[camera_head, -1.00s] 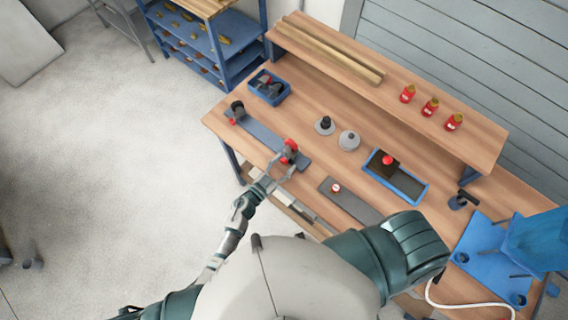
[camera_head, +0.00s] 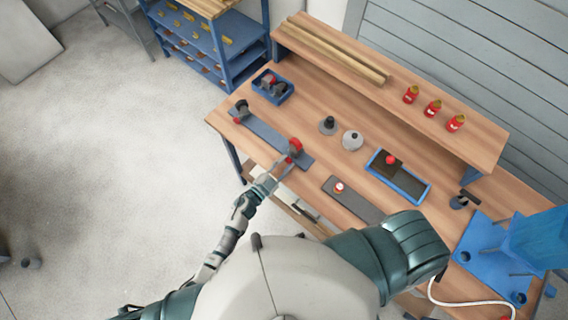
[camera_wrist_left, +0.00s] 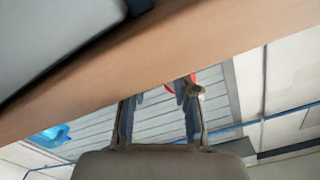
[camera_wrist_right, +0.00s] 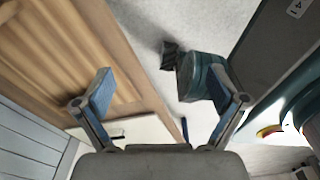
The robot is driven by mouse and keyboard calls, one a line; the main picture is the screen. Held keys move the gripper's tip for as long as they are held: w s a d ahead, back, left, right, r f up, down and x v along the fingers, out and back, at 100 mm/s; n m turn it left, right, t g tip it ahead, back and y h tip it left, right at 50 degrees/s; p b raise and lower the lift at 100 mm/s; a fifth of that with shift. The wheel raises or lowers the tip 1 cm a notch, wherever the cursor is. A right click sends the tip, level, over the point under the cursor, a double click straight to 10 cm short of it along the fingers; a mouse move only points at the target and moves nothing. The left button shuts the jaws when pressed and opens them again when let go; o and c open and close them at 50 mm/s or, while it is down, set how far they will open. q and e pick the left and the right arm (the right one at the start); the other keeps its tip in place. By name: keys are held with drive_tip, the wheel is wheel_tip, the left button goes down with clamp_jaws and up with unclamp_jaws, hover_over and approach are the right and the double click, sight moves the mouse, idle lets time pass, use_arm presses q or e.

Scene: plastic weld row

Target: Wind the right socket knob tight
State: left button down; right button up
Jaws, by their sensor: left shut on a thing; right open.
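The right socket (camera_head: 296,144), dark with a red knob (camera_head: 292,157), stands at the right end of a blue-grey rail (camera_head: 264,135) on the bench. My left gripper (camera_head: 285,167) reaches it from the front edge and is shut on the red knob. The exact contact is partly hidden. My right gripper (camera_wrist_right: 160,92) is open and empty in the right wrist view; the head view does not show it.
The left socket (camera_head: 240,110) stands at the rail's other end. A blue bin (camera_head: 284,98), a grey plate (camera_head: 361,207) with a red-and-white piece, and a blue-rimmed tray (camera_head: 417,198) lie on the bench. Red bottles (camera_head: 432,109) stand on the raised shelf.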

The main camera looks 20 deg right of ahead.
use_arm(q)
drive_tip(key=shift+m, duration=0.5)
drive_tip(key=c, duration=0.9)
unclamp_jaws()
drive_tip(key=shift+o, duration=0.2)
use_arm(e)
drive_tip(key=shift+a+f, duration=0.1)
drive_tip(key=shift+a, duration=0.6)
drive_tip(key=shift+d, duration=0.1)
use_arm(q)
drive_tip(key=shift+f, duration=0.1)
use_arm(e)
drive_tip(key=shift+d, duration=0.25)
